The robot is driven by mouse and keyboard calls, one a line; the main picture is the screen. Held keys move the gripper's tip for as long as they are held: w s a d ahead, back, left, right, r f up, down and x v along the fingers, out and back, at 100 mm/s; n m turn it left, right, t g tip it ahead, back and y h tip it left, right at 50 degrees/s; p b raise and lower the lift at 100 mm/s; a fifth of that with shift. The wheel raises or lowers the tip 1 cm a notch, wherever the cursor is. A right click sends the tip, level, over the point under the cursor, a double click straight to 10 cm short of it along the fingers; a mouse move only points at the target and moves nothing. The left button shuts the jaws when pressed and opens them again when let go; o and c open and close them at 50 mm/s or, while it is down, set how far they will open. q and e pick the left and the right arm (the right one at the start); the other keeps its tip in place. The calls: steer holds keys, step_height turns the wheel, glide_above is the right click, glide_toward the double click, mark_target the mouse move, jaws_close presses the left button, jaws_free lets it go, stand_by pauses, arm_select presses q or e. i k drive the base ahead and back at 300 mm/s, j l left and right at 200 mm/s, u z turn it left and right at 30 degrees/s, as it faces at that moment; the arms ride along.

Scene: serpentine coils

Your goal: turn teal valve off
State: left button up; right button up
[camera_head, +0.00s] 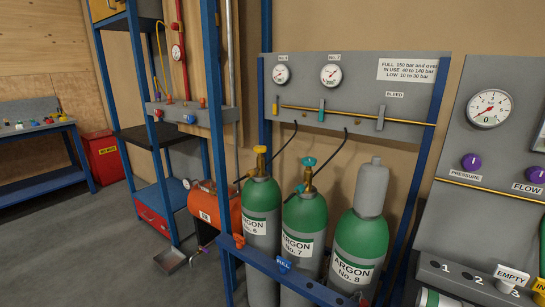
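A teal valve handwheel (308,162) sits on top of the green cylinder labelled Argon No. 7 (304,222), the middle one of three in a blue rack. I cannot tell from this view whether the valve is open or closed. A small teal lever (321,111) also stands upright on the brass pipe of the grey gauge panel above. The panel's gauge No. 7 (331,75) has a needle, but its reading is too small to tell. Neither of my grippers is in view.
Cylinder No. 6 (261,212) with a yellow valve stands left, and capped cylinder No. 8 (361,240) right. Black hoses run from the panel to the valves. A blue rack rail (318,288) crosses in front.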

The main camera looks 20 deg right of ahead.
mark_target(308, 161)
steer(key=i+j+z, duration=0.2)
steer(key=i, duration=0.25)
steer(key=i+j+z, duration=0.25)
steer(key=i, duration=0.15)
steer(key=i+j+z, duration=0.2)
steer(key=i, duration=0.25)
